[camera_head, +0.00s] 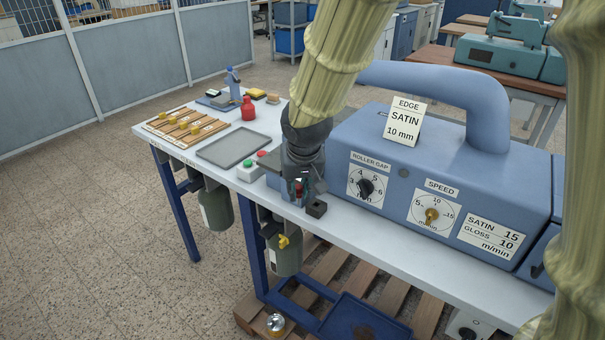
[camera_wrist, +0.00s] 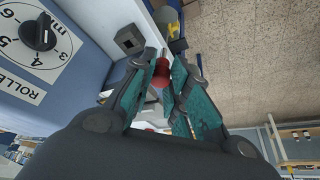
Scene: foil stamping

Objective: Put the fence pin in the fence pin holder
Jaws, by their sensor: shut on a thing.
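My gripper (camera_head: 299,190) is shut on the fence pin, over the front edge of the blue-legged bench, left of the blue machine. In the wrist view the fence pin (camera_wrist: 162,74) has a red, rounded body and lies between the teal pads of my gripper (camera_wrist: 166,62). A small dark square block with a hole in its top, seemingly the fence pin holder (camera_head: 316,208), sits at the bench's front edge, just right of my gripper. It also shows in the wrist view (camera_wrist: 130,41), left of the fingertips and apart from the pin. The pin's lower end is hard to make out.
The blue machine (camera_head: 403,170) stands close on the right, with dials and a label card. Left of my gripper are a green and red button box (camera_head: 250,171), a grey tray (camera_head: 232,148) and a red bottle (camera_head: 248,108). Green canisters (camera_head: 285,255) hang below the bench edge.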

